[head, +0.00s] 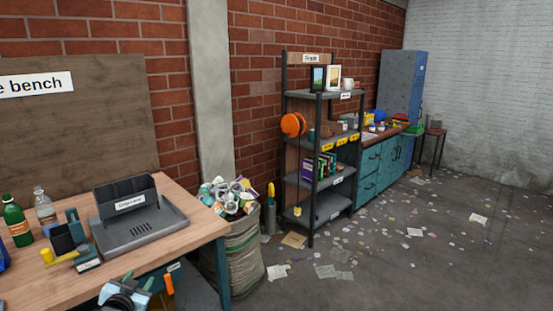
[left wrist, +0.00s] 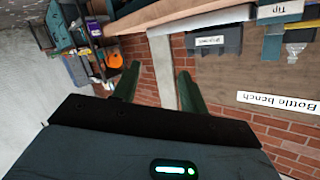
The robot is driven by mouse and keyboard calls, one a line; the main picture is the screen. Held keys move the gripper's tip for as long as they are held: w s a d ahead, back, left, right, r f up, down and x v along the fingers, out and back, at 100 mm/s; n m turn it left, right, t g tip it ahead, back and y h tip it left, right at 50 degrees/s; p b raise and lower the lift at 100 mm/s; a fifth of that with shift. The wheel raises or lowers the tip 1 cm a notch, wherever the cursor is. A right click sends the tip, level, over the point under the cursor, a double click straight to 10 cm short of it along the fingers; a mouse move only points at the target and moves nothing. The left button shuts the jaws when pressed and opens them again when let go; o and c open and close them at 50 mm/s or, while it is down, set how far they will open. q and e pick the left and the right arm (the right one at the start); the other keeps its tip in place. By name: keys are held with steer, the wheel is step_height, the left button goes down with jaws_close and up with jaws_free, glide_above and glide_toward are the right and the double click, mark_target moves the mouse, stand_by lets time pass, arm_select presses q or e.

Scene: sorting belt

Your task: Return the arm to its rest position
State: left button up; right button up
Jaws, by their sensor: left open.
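My left gripper (head: 136,281) shows at the bottom edge of the head view, in front of the bench's front edge. In the left wrist view its two green fingers (left wrist: 158,85) stand wide apart with nothing between them. The gripper is open and empty. Most of the left arm is out of the picture. My right gripper is in neither view.
The wooden bench (head: 190,222) carries a dark grey tray unit (head: 140,232), a green bottle (head: 16,222) and a clear bottle (head: 45,208). A full sack (head: 235,260) stands beside it. Shelves (head: 318,190) stand beyond. Litter dots the open floor (head: 430,260).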

arm_select(q)
steer(key=s+d+f+g+h, duration=0.1)
steer(key=s+d+f, duration=0.4)
steer(key=s+f, duration=0.35)
steer(key=s+d+f+g+h, duration=0.1)
steer(key=s+d+f+g, duration=0.1)
steer(key=s+d+f, duration=0.5)
steer(key=s+d+f+g+h, duration=0.1)
steer(key=s+d+f, duration=0.1)
steer(key=s, duration=1.3)
steer(key=s+d+f+n+g, duration=0.1)
steer(key=s+d+f+g, duration=0.1)
steer(key=s, duration=1.3)
steer(key=d+f, duration=0.1)
steer(key=d, duration=0.1)
steer(key=shift+d+h, duration=0.4)
